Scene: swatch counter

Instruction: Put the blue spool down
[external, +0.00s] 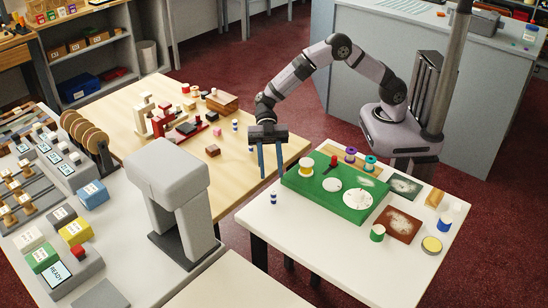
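My gripper (271,176) hangs pointing down in the external view, over the left edge of the white table (262,222). Its two blue-grey fingers are apart, and I see nothing between them. A small blue and white spool-like piece (273,197) stands upright on the table just below the fingertips, apart from them. A larger blue and white spool (447,219) stands upright near the table's right side. Which of the two is the blue spool of the task, I cannot tell.
A green board (346,213) with white discs and a tall red-topped piece lies right of my gripper. A wooden table (226,170) with blocks is at left. The white table's front is clear.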

